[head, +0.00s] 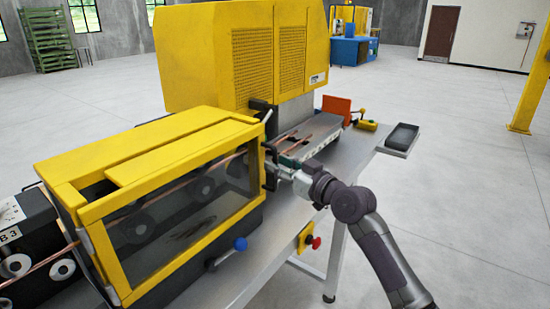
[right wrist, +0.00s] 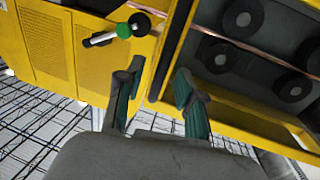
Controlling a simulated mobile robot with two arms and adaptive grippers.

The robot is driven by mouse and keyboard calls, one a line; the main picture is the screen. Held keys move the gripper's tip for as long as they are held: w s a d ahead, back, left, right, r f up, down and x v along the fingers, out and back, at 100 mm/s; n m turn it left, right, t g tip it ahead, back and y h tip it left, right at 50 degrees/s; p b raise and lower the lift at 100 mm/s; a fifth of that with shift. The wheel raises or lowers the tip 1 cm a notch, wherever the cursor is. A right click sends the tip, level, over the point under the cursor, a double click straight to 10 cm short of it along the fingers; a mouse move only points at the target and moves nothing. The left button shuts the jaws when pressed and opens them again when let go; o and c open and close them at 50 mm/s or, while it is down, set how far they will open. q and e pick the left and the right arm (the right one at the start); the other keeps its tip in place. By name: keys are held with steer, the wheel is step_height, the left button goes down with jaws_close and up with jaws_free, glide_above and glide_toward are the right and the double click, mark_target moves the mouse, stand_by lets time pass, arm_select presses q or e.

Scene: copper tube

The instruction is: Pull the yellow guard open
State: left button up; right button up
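The yellow guard (head: 150,160) is a boxy frame with a clear window, standing in front of the rollers on the left of the head view. Its window covers the rollers. A dark upright handle (head: 268,150) shows at its right end. My right gripper (head: 272,166) is beside that end, close to the handle; contact cannot be told. In the right wrist view my right gripper (right wrist: 158,92) has its fingers apart, with a yellow frame edge (right wrist: 152,72) showing beyond the gap. Nothing is seen clasped. My left gripper is not in view.
A tall yellow machine housing (head: 235,55) stands behind. A blue-knobbed lever (head: 240,244) sits low in front of the guard, and a red button (head: 315,242) is on the bench front. A grey tray (head: 402,137) is at the bench's right end. The floor to the right is clear.

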steer(key=shift+x, duration=0.9)
jaws_close()
